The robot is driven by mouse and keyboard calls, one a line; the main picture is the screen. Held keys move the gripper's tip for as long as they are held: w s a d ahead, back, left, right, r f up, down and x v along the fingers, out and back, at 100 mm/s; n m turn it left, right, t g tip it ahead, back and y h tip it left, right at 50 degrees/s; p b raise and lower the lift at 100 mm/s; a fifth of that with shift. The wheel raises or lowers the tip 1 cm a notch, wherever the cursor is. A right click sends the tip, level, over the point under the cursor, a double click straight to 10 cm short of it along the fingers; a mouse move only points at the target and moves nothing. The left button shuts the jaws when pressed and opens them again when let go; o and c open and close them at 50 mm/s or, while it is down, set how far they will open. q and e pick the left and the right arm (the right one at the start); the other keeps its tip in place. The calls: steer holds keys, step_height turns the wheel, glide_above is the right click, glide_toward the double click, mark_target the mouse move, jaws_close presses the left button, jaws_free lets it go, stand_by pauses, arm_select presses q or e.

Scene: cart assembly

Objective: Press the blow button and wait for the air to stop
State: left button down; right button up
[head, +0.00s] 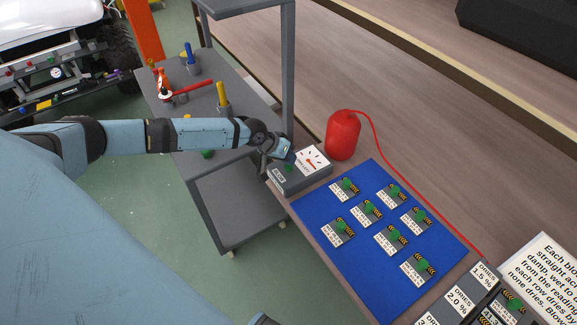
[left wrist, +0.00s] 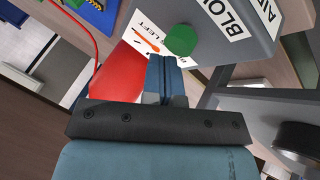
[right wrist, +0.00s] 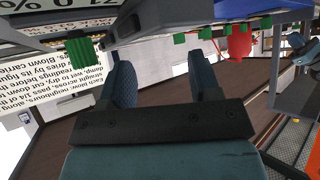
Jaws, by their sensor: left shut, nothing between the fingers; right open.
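The grey blow box (head: 305,177) stands on the bench beside the blue mat. It carries a white dial with an orange needle (head: 313,160) and a green blow button (head: 288,167). My left gripper (head: 286,155) is shut and empty, right at the button. In the left wrist view, the closed fingertips (left wrist: 165,60) point at the green button (left wrist: 180,40), close by its edge; I cannot tell whether they touch. The "BLOW" label shows beside it. My right gripper (right wrist: 168,85) is open and empty, seen in the right wrist view, away from the box.
A red air tank (head: 342,135) with a red hose stands behind the box. The blue mat (head: 365,270) holds several labelled cards with green blocks. Grey dry-percent panels and a text sign (head: 550,275) are at lower right. A grey cart (head: 240,195) with tools stands left of the bench.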

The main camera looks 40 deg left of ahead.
arm_select(q)
steer(key=shift+f, duration=0.55)
arm_select(e)
steer(key=shift+f, duration=0.25)
stand_by(0.6)
arm_select(q)
steer(key=shift+r+p, duration=0.65)
steer(key=shift+r, duration=0.3)
arm_select(e)
steer(key=shift+r, duration=0.9)
arm_select(q)
steer(key=shift+r, duration=0.1)
step_height(320, 180, up, 5)
steer(key=p, duration=0.4)
steer(key=shift+p, duration=0.35)
arm_select(e)
step_height(320, 180, up, 4)
steer(key=shift+r, duration=0.25)
